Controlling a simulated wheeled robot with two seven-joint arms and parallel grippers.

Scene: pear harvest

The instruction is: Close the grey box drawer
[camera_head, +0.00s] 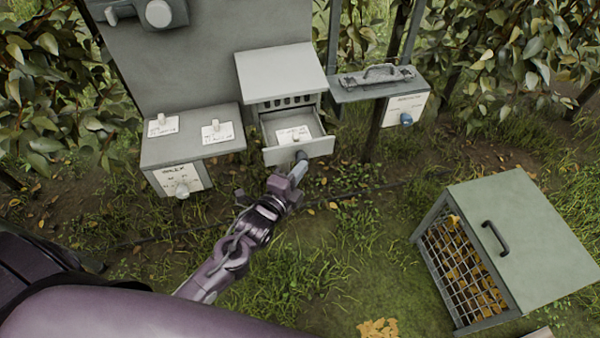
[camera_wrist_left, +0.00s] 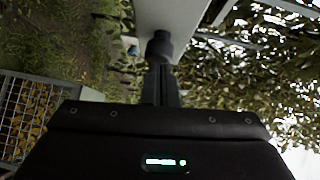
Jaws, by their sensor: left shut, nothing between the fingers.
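The grey box (camera_head: 281,72) is mounted on a grey back panel. Its drawer (camera_head: 319,148) is pulled out toward me, and a white labelled card (camera_head: 292,135) lies inside. My left gripper (camera_head: 299,165) is shut and empty, with its fingertips at the dark knob on the drawer front. In the left wrist view the shut fingers (camera_wrist_left: 161,80) point at the dark round knob (camera_wrist_left: 159,46) on the pale drawer front (camera_wrist_left: 172,15). I cannot tell whether they touch it. My right gripper is not in view.
A box with label cards (camera_head: 190,140) stands left of the drawer. A box with a blue knob (camera_head: 405,119) and a handled top is at the right. A green-grey crate with mesh (camera_head: 520,240) stands on the grass. Open grass (camera_head: 350,250) lies between.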

